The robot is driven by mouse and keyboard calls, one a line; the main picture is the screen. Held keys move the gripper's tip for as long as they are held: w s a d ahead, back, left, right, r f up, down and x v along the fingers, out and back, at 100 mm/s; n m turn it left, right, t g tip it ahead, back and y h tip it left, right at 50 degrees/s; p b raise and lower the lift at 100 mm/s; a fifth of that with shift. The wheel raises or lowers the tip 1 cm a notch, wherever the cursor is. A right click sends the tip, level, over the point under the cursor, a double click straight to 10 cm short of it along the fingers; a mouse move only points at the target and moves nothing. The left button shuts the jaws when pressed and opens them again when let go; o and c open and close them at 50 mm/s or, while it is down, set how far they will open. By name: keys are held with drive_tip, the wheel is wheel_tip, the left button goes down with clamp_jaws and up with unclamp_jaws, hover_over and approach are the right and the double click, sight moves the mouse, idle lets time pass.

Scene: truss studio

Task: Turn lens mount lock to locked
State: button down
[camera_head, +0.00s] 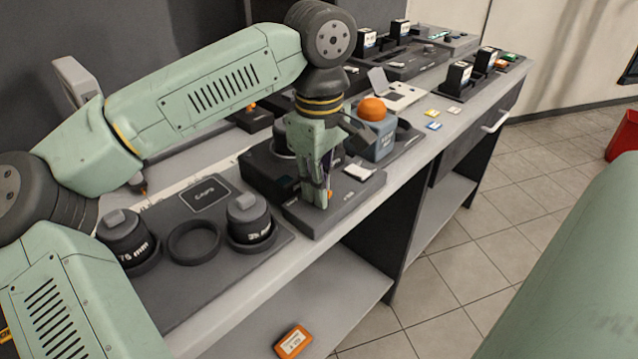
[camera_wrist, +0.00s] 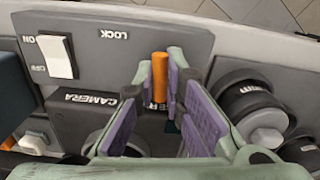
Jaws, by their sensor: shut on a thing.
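The lens mount lock shows in the wrist view as an upright orange lever (camera_wrist: 159,76) on a grey camera base, near upside-down "LOCK" lettering (camera_wrist: 115,34). My gripper (camera_wrist: 162,88) has its purple-padded fingers on either side of the lever and is shut on it. In the head view my gripper (camera_head: 319,192) points down at the front of the dark camera base (camera_head: 310,222). Only a small orange bit of the lever (camera_head: 330,196) shows there. The lever's foot and exact angle are partly hidden by the fingers.
A white rocker switch (camera_wrist: 57,57) marked ON and OFF sits on the same base. Left of it in the head view are two lenses, one (camera_head: 123,238) and another (camera_head: 250,220), with an empty ring (camera_head: 194,242) between. An orange dome (camera_head: 372,108) stands behind my gripper.

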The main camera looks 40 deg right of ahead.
drive_tip(key=shift+m, duration=0.7)
drive_tip(key=c, duration=1.7)
unclamp_jaws()
wheel_tip(320, 180, up, 12)
